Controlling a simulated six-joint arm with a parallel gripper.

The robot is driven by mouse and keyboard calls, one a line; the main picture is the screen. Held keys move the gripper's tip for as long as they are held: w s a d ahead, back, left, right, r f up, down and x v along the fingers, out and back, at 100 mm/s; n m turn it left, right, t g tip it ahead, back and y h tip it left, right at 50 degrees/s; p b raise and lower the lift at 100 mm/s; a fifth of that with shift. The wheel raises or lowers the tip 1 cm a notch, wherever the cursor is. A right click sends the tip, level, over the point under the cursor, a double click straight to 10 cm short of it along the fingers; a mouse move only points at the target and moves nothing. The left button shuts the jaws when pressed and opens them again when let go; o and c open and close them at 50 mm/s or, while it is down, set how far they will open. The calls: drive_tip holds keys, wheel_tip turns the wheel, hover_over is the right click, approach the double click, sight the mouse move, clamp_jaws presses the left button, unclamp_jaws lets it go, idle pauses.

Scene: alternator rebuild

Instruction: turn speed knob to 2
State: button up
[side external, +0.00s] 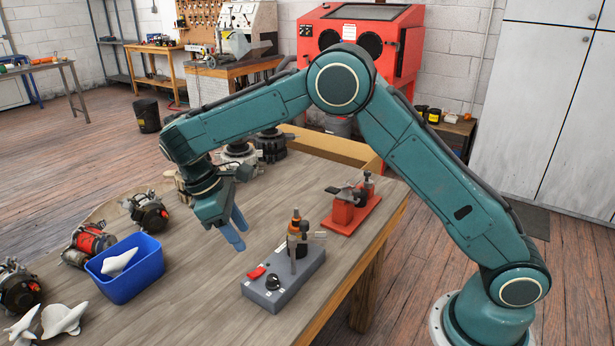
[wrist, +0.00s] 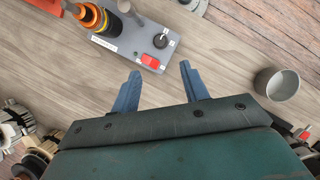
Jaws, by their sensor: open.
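The speed knob is a small black dial (side external: 273,282) on the near end of a grey control box (side external: 290,289). In the wrist view the knob (wrist: 160,41) shows beyond the fingertips, on the box (wrist: 130,42). A red rocker switch (side external: 256,272) sits beside it. The dial marks and the knob's setting are too small to read. My gripper (side external: 240,234) hangs above the table, left of and behind the box, apart from it. In the wrist view its blue fingers (wrist: 160,72) are spread with nothing between them.
An orange-and-black upright part (side external: 295,228) stands on the box near the knob. A red fixture (side external: 350,210) is behind it. A grey cup (wrist: 283,84) shows right in the wrist view. Bare wood lies between.

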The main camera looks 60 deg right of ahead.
sight(271, 277)
drive_tip(key=shift+x, duration=6.75)
clamp_jaws()
